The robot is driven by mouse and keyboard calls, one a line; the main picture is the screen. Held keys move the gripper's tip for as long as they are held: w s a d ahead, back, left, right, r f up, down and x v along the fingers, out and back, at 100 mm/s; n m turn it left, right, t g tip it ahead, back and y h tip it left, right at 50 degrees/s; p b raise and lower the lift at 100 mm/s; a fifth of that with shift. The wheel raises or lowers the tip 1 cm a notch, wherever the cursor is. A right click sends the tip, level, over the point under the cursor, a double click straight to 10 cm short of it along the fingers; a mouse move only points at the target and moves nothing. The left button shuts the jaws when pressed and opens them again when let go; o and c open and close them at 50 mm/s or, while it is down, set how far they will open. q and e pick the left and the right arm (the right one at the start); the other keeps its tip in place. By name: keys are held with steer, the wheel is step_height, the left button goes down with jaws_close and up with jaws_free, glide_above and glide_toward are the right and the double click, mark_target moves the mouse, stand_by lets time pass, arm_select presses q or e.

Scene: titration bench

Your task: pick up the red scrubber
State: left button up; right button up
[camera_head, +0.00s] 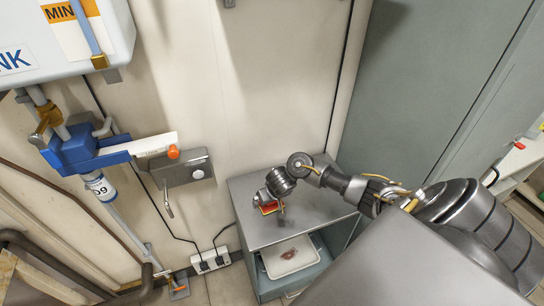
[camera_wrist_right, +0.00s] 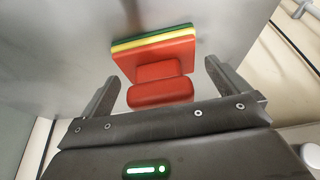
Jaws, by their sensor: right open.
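The red scrubber (camera_wrist_right: 160,92) has a red handle and a block with yellow and green layers at its far edge. It lies on the grey metal cabinet top (camera_head: 243,199). In the head view, the scrubber (camera_head: 268,208) shows as a small red-orange patch beside my right gripper (camera_head: 281,207), partly covered by it. In the wrist view, my right gripper (camera_wrist_right: 161,82) is open, with one finger on each side of the scrubber's handle. I cannot tell whether the fingers touch it; gaps show on both sides. My left gripper is not in view.
An open shelf below the cabinet top holds a white tray (camera_head: 273,270) with a small reddish-brown item. A blue device with a burette-like tube (camera_head: 78,150) and a wall box (camera_head: 185,166) stand at left. A wall socket (camera_head: 209,261) with cables is beside the cabinet.

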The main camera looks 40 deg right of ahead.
steer(key=shift+w+f, duration=0.15)
steer(key=shift+f, duration=0.25)
steer(key=shift+r, duration=0.1)
steer(key=c, duration=0.9)
